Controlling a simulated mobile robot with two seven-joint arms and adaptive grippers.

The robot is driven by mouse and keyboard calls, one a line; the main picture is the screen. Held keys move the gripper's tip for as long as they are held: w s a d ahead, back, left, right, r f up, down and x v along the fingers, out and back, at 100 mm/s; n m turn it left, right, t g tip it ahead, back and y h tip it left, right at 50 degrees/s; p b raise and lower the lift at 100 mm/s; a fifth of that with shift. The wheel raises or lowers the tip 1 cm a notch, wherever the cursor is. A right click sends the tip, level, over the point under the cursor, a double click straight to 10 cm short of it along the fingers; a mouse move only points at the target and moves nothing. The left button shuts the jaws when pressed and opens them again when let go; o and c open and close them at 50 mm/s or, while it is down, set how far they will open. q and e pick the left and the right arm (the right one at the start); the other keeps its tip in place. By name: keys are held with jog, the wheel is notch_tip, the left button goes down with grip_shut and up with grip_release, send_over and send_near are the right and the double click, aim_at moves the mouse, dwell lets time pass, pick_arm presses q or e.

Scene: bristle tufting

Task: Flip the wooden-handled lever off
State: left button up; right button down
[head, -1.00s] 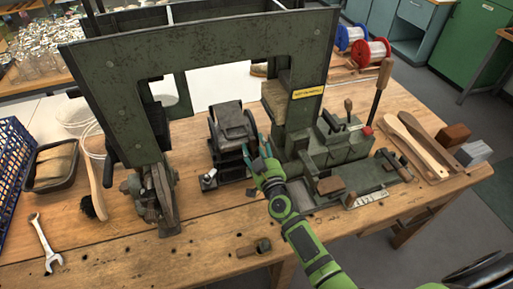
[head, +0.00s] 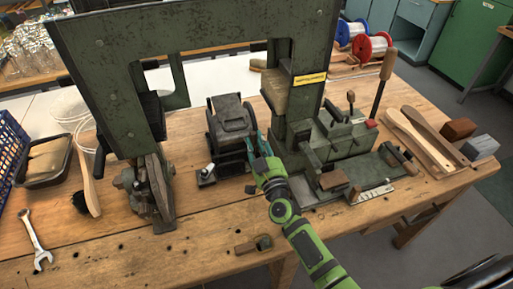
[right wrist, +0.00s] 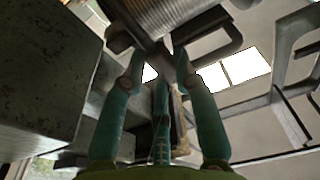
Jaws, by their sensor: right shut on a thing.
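A tall lever with a wooden handle (head: 388,65) stands upright on the right side of the green machine (head: 345,143), apart from my right gripper. My right gripper (head: 255,143) is at the right side of a dark drum unit (head: 229,122) in the machine's middle. Its teal fingers are shut on a dark metal part there. In the right wrist view the fingers (right wrist: 163,75) reach up around a dark bar (right wrist: 157,60) below a ribbed cylinder (right wrist: 170,14). The exact grip is partly hidden. My left gripper is not in view.
The machine's tall green frame (head: 180,40) spans the left and middle. A brush (head: 86,180), a wrench (head: 36,240) and a dark tray (head: 42,165) lie left. Wooden brush backs (head: 425,140) and blocks (head: 457,130) lie right. The bench's (head: 110,262) front left is mostly clear.

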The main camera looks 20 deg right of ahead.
dwell(0.3)
jog(key=c, duration=0.9)
grip_release()
jog(key=shift+c, duration=0.2)
jog(key=shift+s, duration=0.15)
jog(key=s, duration=0.7)
jog(key=shift+s+f, duration=0.15)
jog(key=shift+f, duration=0.3)
